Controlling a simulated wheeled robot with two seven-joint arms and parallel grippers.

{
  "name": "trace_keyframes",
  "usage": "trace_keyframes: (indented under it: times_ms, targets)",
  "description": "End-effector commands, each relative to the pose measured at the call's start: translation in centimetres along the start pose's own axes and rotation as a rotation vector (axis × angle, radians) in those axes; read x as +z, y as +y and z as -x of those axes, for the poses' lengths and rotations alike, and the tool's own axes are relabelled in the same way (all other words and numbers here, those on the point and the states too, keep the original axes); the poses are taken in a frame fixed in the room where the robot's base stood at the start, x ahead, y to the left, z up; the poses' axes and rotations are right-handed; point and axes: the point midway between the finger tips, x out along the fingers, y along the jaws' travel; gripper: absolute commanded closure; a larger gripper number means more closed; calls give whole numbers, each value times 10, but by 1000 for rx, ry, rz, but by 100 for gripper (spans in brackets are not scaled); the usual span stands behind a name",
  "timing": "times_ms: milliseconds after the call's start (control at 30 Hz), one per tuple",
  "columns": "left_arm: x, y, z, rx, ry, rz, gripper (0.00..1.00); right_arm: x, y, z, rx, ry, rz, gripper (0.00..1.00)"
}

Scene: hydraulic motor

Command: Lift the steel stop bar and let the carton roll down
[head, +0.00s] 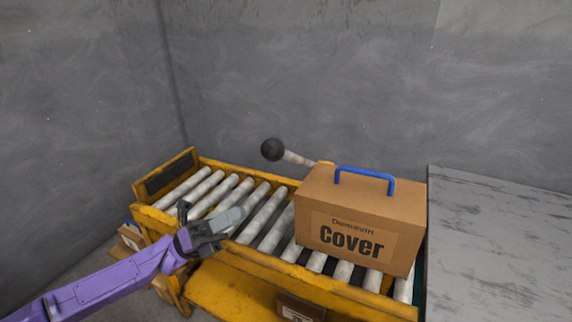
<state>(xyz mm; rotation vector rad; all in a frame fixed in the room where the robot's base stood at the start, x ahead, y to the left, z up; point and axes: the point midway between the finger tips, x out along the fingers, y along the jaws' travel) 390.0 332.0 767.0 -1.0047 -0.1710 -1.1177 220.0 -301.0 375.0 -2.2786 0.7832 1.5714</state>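The brown carton (362,220), printed "Cover" and with a blue handle (365,173), rests on the right part of the roller conveyor (262,216). A pale rod (298,158) with a black ball knob (272,150) sticks up behind the far rail, just left of the carton. I cannot tell whether it belongs to the steel stop bar; the carton may hide the rest. My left gripper (208,216), on a purple arm, is over the near rail and the left rollers, well left of the carton and apart from the knob. Its finger opening is unclear. My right gripper is out of view.
A yellow end wall with a dark pad (170,175) closes the conveyor's left end. The rollers between it and the carton are bare. A grey surface (495,245) stands at the right. Small boxes (300,308) sit below the conveyor. Grey walls are behind.

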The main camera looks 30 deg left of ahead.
Motion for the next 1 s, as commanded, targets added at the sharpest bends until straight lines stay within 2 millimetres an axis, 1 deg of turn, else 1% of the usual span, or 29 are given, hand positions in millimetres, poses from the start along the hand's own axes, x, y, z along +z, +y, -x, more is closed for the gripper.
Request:
trace_keyframes:
  times_ms: [67,167,500,533,600,733,833,1000]
  targets:
    - [0,-1,-8,-3,1,-1,100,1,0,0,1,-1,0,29]
    - [-1,-2,-25,-3,3,-2,100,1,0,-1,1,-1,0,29]
    - [-2,-1,-100,-3,6,-2,100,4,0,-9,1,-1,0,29]
    - [3,-1,-104,-2,5,-5,100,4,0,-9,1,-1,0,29]
    - [12,0,-112,0,4,-4,100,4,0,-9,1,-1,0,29]
    - [23,0,-122,0,4,-2,100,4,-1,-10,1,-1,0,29]
    - [27,0,-126,1,3,0,100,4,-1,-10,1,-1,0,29]
    - [28,0,-126,2,1,1,100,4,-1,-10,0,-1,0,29]
